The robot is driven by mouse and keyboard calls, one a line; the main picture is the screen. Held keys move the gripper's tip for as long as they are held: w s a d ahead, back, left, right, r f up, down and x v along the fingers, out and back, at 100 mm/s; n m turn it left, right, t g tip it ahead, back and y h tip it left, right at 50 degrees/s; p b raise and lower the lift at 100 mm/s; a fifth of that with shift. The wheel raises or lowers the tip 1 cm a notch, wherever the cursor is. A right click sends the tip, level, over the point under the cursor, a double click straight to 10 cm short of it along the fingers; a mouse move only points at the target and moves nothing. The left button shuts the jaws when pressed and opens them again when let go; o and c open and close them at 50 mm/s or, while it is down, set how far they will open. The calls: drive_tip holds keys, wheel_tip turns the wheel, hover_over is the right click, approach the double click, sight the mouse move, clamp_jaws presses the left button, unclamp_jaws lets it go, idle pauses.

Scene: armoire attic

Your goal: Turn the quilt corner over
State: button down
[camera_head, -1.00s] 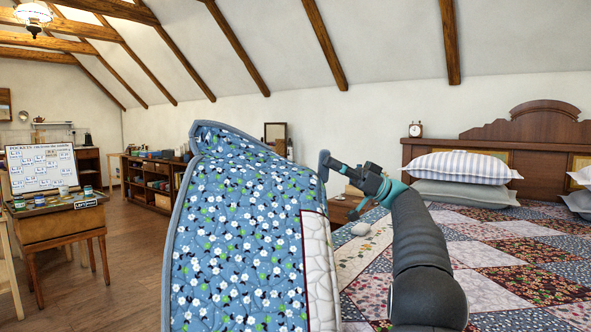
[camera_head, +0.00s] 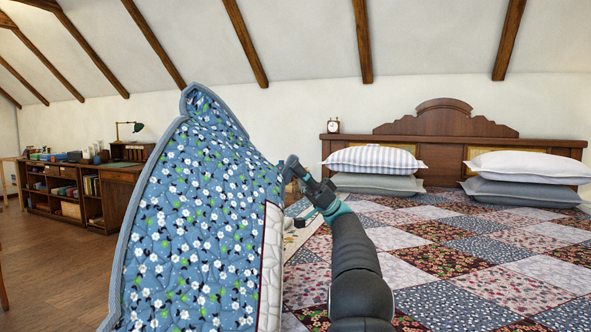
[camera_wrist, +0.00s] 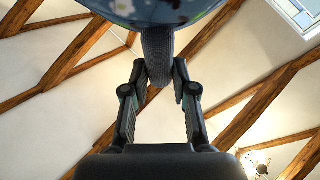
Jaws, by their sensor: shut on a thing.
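The patchwork quilt (camera_head: 440,262) covers the bed. Its blue floral underside (camera_head: 195,215), edged in grey-blue binding, is lifted into a tall peak at the left of the head view. My gripper (camera_head: 287,172) is at the right edge of this raised fold, which hides part of the fingers. In the wrist view, my gripper (camera_wrist: 160,82) is shut on a dark blue edge of the quilt (camera_wrist: 157,52), gripped between the two fingers. Blue floral cloth hangs over the top of that view.
A striped pillow (camera_head: 374,158) and a white pillow (camera_head: 528,165) lie on grey pillows before the wooden headboard (camera_head: 440,122). An alarm clock (camera_head: 333,126) stands at its left end. A low shelf unit (camera_head: 68,187) stands at far left, with open floor (camera_head: 60,258) before it.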

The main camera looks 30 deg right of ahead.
drive_tip(key=shift+s+r, duration=0.1)
drive_tip(key=c, duration=0.9)
unclamp_jaws()
drive_tip(key=shift+a, duration=0.15)
drive_tip(key=shift+g, duration=0.3)
